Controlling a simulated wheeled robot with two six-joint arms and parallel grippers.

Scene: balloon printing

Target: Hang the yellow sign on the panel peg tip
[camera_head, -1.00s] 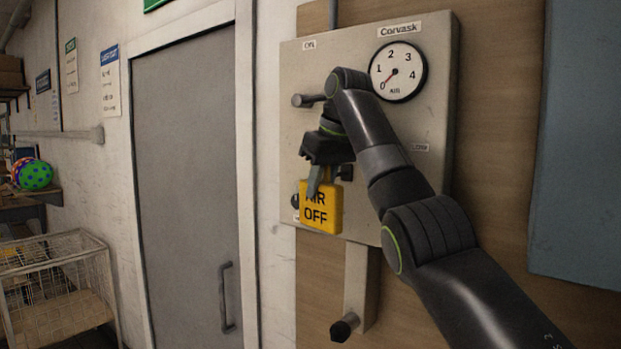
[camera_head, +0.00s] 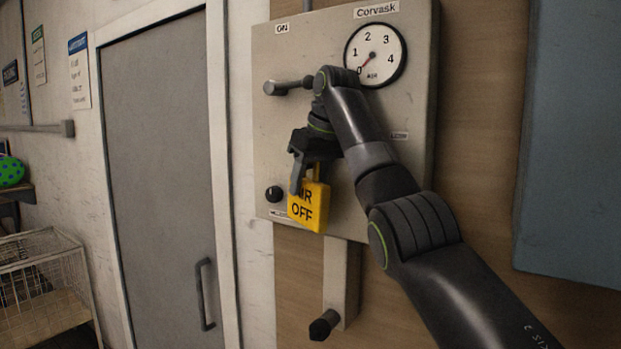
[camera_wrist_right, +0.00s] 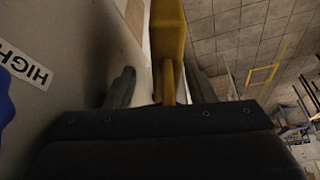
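The yellow sign (camera_head: 308,206), lettered "AIR OFF", is at the lower part of the grey panel (camera_head: 270,130), slightly tilted. My right gripper (camera_head: 308,180) is at the sign's top, with one finger left of it. In the right wrist view, the sign (camera_wrist_right: 169,40) shows as a narrow yellow piece between the two fingers of the right gripper (camera_wrist_right: 160,88). Gaps show on both sides, so the gripper looks open around it. The panel peg tip is not clearly visible; the gripper and sign cover that area, and I cannot tell whether the sign hangs on it. My left gripper is out of view.
A gauge (camera_head: 375,54) and a lever (camera_head: 288,86) are on the panel above the gripper. A black knob (camera_head: 274,193) sits left of the sign. A grey door (camera_head: 160,170) and a wire basket (camera_head: 45,285) are further left. A blue panel (camera_head: 570,150) is at right.

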